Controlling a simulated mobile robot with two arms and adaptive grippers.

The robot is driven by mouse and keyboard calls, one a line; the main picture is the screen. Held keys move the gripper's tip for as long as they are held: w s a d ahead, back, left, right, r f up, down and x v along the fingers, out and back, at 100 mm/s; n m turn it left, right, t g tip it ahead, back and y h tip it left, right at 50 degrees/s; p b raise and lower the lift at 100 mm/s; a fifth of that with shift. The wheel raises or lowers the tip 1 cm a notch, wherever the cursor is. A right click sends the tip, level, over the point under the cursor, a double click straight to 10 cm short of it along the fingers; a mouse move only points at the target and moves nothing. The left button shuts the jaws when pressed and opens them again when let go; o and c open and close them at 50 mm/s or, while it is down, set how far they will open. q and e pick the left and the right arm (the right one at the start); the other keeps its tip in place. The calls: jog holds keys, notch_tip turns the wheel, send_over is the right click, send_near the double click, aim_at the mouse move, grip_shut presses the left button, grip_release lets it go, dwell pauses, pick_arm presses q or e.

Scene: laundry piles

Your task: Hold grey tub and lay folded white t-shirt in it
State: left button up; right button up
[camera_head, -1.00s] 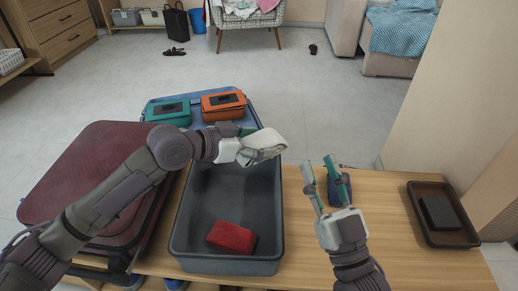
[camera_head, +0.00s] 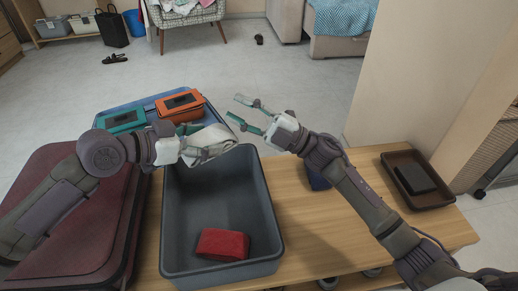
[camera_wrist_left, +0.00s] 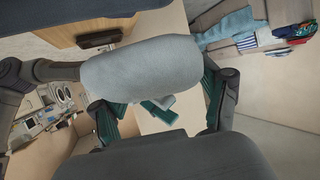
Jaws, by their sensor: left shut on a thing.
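The grey tub (camera_head: 225,271) stands on the wooden table with a red folded cloth (camera_head: 222,244) inside, near its front. My left gripper (camera_head: 206,152) is shut on the folded white t-shirt (camera_head: 215,137), above the tub's far edge. The t-shirt also shows in the left wrist view (camera_wrist_left: 140,70) as a pale roll between the teal fingers. My right gripper (camera_head: 233,107) is open and empty, beyond the tub's far right corner, with its fingers pointing left. It is not touching the tub.
A blue tub (camera_head: 143,104) behind holds a teal case (camera_head: 122,121) and an orange case (camera_head: 181,105). A dark red suitcase (camera_head: 75,215) lies left of the grey tub. A brown tray (camera_head: 434,199) with a dark block sits at the right.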

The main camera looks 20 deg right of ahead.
jog(key=w+d+n+g+h, duration=0.2)
jog(key=w+d+n, duration=0.15)
jog(key=w, duration=0.35)
jog(key=n+g+h, duration=0.5)
jog(key=g+h, duration=0.3)
jog(key=h, duration=1)
send_over(258, 181)
jog(key=w, duration=0.1)
jog(key=f, duration=1.2)
jog(key=shift+d, duration=0.4)
jog(key=f, duration=1.1)
jog(key=shift+a+f, duration=0.25)
jog(key=shift+f, duration=0.05)
grip_shut()
